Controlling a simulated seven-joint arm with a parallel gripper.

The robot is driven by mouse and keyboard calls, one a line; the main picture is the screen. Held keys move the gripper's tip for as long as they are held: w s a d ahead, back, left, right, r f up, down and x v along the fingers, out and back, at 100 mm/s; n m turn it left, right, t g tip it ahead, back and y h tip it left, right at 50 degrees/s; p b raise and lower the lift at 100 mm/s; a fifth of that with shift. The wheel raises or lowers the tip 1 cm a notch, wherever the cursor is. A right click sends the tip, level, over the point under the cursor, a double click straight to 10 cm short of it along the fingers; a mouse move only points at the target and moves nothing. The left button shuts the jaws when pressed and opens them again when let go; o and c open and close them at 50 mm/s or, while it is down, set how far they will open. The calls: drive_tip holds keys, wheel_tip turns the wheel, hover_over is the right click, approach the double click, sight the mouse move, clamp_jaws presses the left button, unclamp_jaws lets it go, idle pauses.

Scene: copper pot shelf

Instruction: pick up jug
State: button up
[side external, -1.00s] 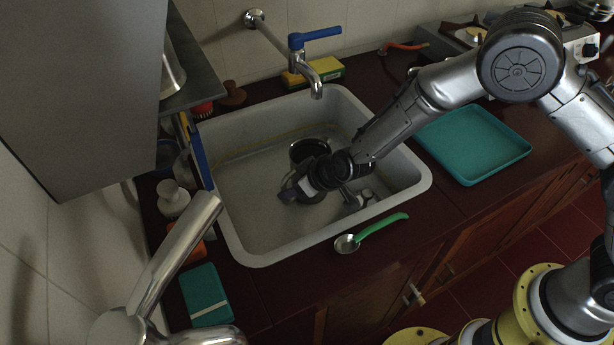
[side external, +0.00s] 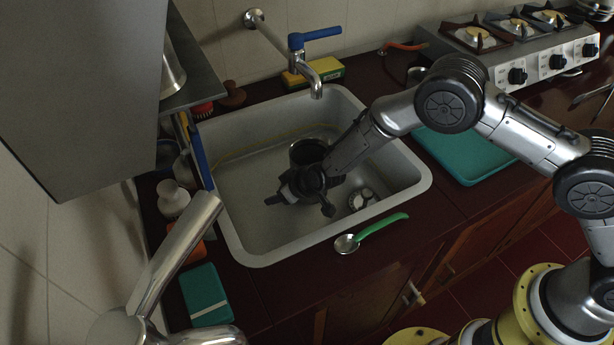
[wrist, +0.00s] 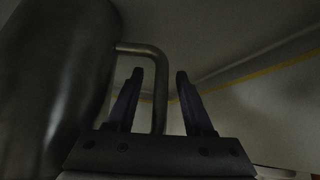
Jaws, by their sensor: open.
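The jug (side external: 308,150) is a dark metal vessel in the sink, partly hidden behind my gripper in the side view. In the wrist view its large rounded body (wrist: 55,85) fills the left side, and its bent tube handle (wrist: 159,85) shows between my fingers. My gripper (wrist: 159,78) is open, one finger on each side of the handle in that picture. I cannot tell whether either finger touches it. In the side view my gripper is low in the sink, in front of the jug.
The pale sink's walls (side external: 235,235) surround my gripper. A small object (side external: 361,198) lies in the sink to its right. A tap (side external: 316,75) overhangs the back rim. A green-handled spoon (side external: 370,232) lies in front, and a teal tray (side external: 470,160) is at right.

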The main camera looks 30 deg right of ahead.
drive_tip(key=shift+c, duration=0.4)
clamp_jaws()
idle(0.9)
drive_tip(key=shift+w+r, duration=0.1)
drive_tip(key=shift+r, duration=0.05)
